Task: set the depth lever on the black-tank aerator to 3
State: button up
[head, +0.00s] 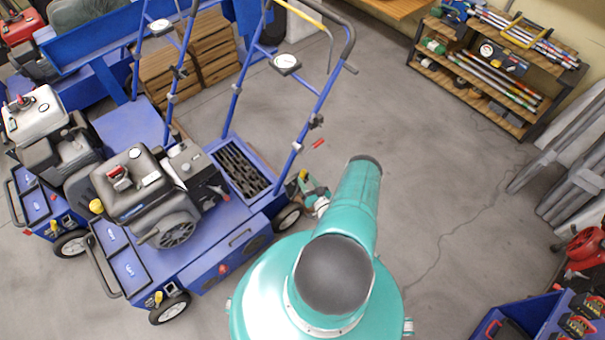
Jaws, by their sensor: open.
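The black-tank aerator (228,226) is a blue machine left of centre, with a black tank (131,184) on its engine and a blue upright handle frame. A round white dial (285,63) sits on the handle, with a yellow bar (304,14) near its top. A small red piece (318,143) shows beside the frame's right leg. I cannot tell which part is the depth lever, nor read its setting. My teal arm stands in front, right of the aerator, with a small teal part showing behind it. I cannot make out my gripper's fingers.
A second blue aerator with a white tank (34,114) stands close on the left. Wooden crates (165,77) are behind. A shelf of tools (530,48) stands back right, and a blue bin (535,318) front right. The floor between is clear except for a thin cable.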

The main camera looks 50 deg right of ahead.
aim_at(303, 174)
jog(key=x, duration=0.4)
jog(key=shift+w+d, duration=0.1)
grip_shut()
